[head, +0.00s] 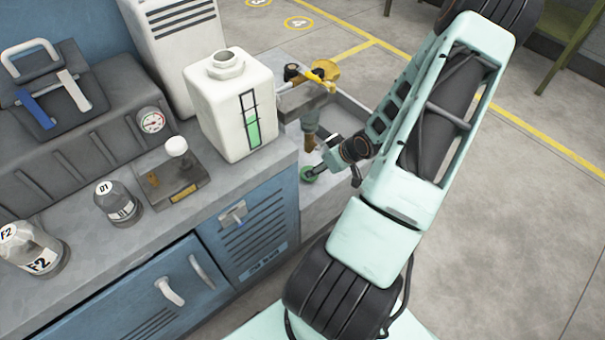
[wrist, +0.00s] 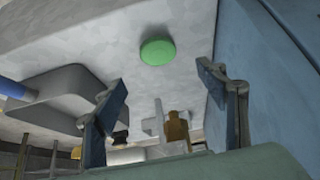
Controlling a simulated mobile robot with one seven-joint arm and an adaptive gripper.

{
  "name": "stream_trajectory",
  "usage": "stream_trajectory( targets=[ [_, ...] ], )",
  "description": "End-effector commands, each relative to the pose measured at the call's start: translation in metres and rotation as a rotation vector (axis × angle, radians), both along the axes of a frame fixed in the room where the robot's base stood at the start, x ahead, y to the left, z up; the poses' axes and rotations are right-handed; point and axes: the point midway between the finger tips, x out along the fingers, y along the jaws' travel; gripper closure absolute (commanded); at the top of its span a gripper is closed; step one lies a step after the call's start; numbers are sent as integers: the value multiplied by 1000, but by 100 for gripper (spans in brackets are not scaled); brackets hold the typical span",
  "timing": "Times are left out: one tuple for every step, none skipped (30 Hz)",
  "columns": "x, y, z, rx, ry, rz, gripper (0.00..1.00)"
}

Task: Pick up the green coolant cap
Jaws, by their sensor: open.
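The green coolant cap (head: 308,174) is a small round disc on the low grey surface beside the blue cabinet's right end. In the wrist view the cap (wrist: 157,52) lies flat on a pale surface, beyond the fingertips and roughly midway between them. My gripper (wrist: 162,80) is open, with nothing between its fingers. In the head view my gripper (head: 332,166) is just right of the cap, and its fingers partly overlap that area. A gap shows between the cap and both fingertips in the wrist view.
The blue cabinet (head: 262,230) stands left of the cap, and its wall (wrist: 285,70) is close to the right finger. A white jug (head: 230,105) stands on the worktop above. A grey sink-like fixture with a yellow handle (head: 321,80) is behind. Open floor lies right.

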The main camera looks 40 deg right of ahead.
Motion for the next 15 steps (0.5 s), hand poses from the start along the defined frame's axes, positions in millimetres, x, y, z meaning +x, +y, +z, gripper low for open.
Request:
stream_trajectory(
  targets=[
    [5,2,-12,1,0,4,34],
    [8,2,-17,1,1,4,34],
    [11,2,-22,1,1,3,34],
    [13,2,-26,0,1,4,34],
    [16,2,-29,0,1,4,34],
    [18,2,-33,1,1,3,34],
    [20,2,-35,0,1,2,34],
    [21,3,-37,0,0,1,34],
    [23,3,-38,0,0,1,34],
    [23,2,-39,0,0,1,34],
    [24,2,-39,1,0,1,34],
    [24,2,-40,0,0,0,34],
    [25,2,-42,0,0,0,34],
    [25,2,-44,1,0,1,34],
    [26,2,-47,1,0,1,34]
  ],
)
